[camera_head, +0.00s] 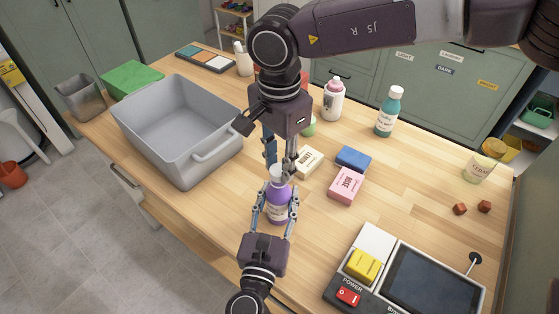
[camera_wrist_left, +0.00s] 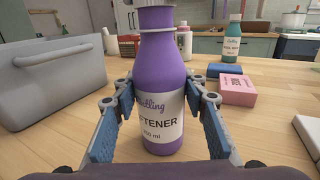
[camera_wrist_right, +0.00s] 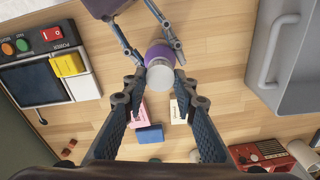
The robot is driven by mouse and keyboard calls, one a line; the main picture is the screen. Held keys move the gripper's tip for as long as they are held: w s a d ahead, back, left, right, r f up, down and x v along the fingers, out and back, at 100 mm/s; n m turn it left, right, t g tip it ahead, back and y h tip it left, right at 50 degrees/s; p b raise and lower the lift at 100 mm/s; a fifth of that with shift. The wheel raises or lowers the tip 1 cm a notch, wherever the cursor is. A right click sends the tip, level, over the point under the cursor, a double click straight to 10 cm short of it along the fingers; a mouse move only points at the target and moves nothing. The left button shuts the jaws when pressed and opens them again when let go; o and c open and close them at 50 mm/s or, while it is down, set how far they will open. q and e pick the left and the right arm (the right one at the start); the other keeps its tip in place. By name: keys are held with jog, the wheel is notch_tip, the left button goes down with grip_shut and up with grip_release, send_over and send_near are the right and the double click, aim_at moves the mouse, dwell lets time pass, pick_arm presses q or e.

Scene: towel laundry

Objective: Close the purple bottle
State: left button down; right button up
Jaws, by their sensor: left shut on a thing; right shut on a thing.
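The purple bottle (camera_wrist_left: 165,75) stands upright on the table, its white softener label facing the left wrist camera. In the head view the bottle (camera_head: 278,204) is between the fingers of my left gripper (camera_head: 276,207), which is shut on its body. My right gripper (camera_head: 280,170) comes down from above and is shut on the white cap (camera_wrist_right: 166,72) at the bottle's top. The cap lines up with the neck. The joint between cap and neck is mostly hidden, so I cannot tell how far it is seated.
A grey bin (camera_head: 180,150) stands left of the bottle. A cream box (camera_head: 308,161), a pink box (camera_head: 346,186) and a blue block (camera_head: 353,159) lie to the right. A teal bottle (camera_head: 388,113) stands behind them. A device with a screen (camera_head: 425,280) is at front right.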

jog(key=shift+f, duration=0.55)
dwell(0.4)
